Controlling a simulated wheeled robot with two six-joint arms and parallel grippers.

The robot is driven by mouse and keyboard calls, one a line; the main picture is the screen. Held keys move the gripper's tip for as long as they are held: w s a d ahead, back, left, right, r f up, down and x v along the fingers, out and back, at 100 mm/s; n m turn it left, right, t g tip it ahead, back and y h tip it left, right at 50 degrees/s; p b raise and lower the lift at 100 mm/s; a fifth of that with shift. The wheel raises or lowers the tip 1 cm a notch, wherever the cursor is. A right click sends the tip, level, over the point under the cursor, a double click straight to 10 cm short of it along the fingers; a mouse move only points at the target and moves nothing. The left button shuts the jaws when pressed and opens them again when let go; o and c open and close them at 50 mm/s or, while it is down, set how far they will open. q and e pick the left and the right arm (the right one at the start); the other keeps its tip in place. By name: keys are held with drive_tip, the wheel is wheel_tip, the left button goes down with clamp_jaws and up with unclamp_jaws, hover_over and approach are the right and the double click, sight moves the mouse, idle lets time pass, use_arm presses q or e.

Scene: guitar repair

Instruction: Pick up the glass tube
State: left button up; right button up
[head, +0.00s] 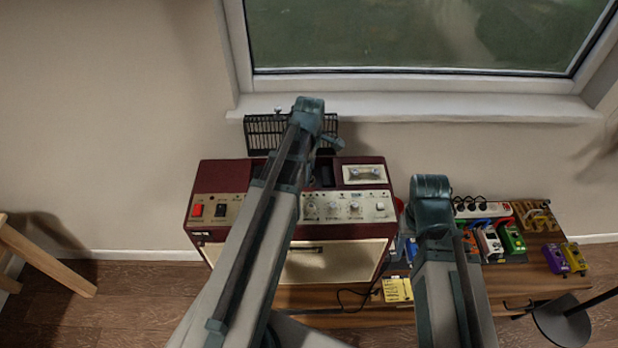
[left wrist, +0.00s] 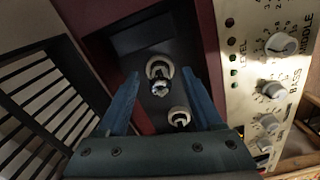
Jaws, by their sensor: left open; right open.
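In the left wrist view, a shiny glass tube (left wrist: 160,89) with a pale round base sits in the dark recess in the top of the maroon amplifier (head: 225,177). A second pale round socket or tube (left wrist: 180,117) is just below it in the picture; I cannot tell which. My left gripper (left wrist: 158,74) is open, one blue finger on each side of the glass tube, with gaps visible on both sides. In the head view my left arm covers part of the recess, and the tube cannot be made out. My right arm is beside the amplifier, its fingers not visible.
A black slatted cage (head: 264,133) stands at the amplifier's back, left of the recess in the wrist view. The control panel (head: 352,207) with knobs borders the recess.

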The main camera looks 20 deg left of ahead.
use_arm(q)
clamp_jaws()
wheel_tip(320, 180, up, 10)
drive_tip(key=p, duration=1)
